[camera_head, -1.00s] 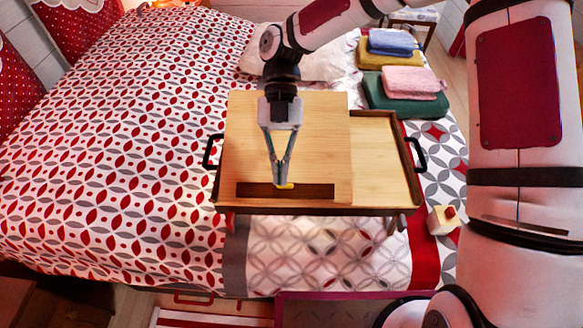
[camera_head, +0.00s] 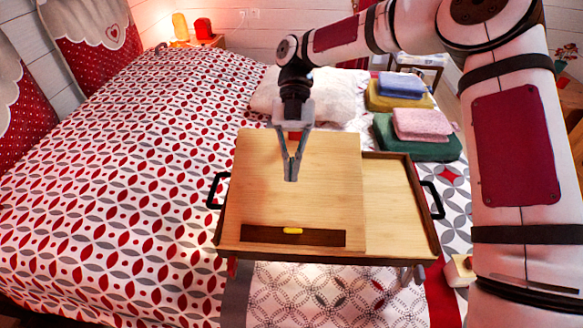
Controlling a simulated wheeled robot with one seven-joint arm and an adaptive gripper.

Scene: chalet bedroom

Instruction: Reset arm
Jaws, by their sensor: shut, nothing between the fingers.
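My gripper (camera_head: 291,177) hangs from the arm over the wooden bed tray (camera_head: 400,215). Its two fingers meet at the tips, with nothing between them. The tips appear above the tray's raised wooden panel (camera_head: 275,205) and look apart from it. I cannot tell the exact height. A small yellow object (camera_head: 293,230) lies at the dark slot (camera_head: 260,236) along the panel's front edge, in front of the gripper.
The tray stands on a bed (camera_head: 120,170) with a red and grey patterned cover. Folded towels in green (camera_head: 405,143), pink (camera_head: 422,122), yellow (camera_head: 385,97) and blue (camera_head: 402,84) are stacked behind it to the right. White pillows (camera_head: 335,90) lie behind. A small wooden block (camera_head: 459,271) is at lower right.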

